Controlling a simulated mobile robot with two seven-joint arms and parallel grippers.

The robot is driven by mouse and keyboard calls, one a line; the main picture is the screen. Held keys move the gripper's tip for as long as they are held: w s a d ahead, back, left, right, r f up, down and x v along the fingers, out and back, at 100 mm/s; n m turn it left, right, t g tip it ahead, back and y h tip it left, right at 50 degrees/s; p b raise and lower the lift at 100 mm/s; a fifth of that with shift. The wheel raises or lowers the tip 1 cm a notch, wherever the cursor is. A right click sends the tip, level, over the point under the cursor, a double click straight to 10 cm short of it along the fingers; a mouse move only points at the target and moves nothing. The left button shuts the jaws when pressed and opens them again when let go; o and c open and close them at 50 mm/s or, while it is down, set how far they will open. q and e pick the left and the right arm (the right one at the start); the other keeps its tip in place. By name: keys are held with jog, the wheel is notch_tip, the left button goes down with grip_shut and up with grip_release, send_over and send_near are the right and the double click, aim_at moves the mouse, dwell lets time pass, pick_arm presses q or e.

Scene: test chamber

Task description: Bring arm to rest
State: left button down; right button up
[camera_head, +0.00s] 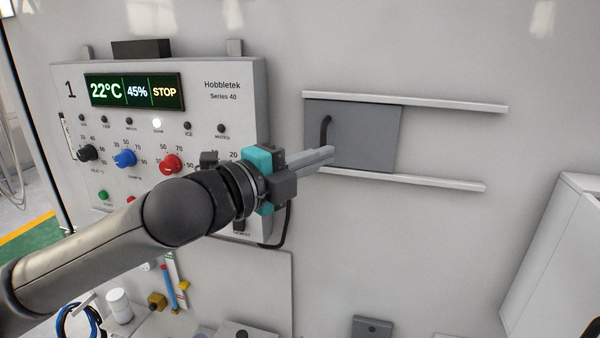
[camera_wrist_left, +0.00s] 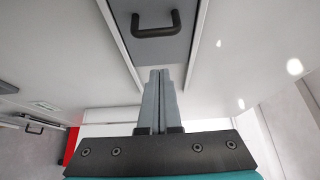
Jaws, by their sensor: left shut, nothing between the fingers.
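My left arm (camera_head: 100,250) reaches in from the lower left across the front of the control panel. My left gripper (camera_head: 331,154) is shut and empty. In the head view its fingertips overlap the lower left of a grey sliding door (camera_head: 365,140). The door has a black handle (camera_head: 325,130), which also shows in the left wrist view (camera_wrist_left: 155,24), beyond the fingertips. In the wrist view the closed fingers (camera_wrist_left: 160,75) point toward the door, with a visible gap to the handle. My right gripper is not in view.
The control panel (camera_head: 215,75) reads 22°C, 45% and STOP, with black, blue and red knobs. Two white rails (camera_head: 430,103) run above and below the door; the wall to its right is bare. A white box (camera_head: 555,250) stands at right. Small items, including a white bottle (camera_head: 119,305), sit below.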

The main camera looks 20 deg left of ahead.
pick_arm(q)
jog(key=b+v, duration=0.2)
jog(key=v, duration=0.3)
jog(key=s+f+n+g+y, duration=0.25)
jog(key=f+n, duration=0.45)
jog(key=f, duration=0.5)
jog(key=s+f+n+g+y, duration=0.2)
jog(key=f+n+y, duration=0.3)
jog(key=f, duration=0.6)
jog(key=s+a+f+n+g+y, duration=0.15)
jog(key=s+f+n+g, duration=0.75)
jog(key=s+f, duration=0.95)
notch_tip(320, 180, down, 26)
jog(key=s+b, duration=0.1)
jog(key=b, duration=0.6)
jog(key=s+a+f+b, duration=0.1)
jog(key=s+f+b, duration=0.2)
jog(key=s+f, duration=0.5)
jog(key=s+a+f+g+b, duration=0.1)
jog(key=s+f+b, duration=0.3)
jog(key=s+f, duration=0.4)
notch_tip(320, 180, down, 7)
jog(key=shift+a+f+n, duration=0.15)
jog(key=shift+a+n, duration=0.15)
jog(key=shift+a, duration=0.5)
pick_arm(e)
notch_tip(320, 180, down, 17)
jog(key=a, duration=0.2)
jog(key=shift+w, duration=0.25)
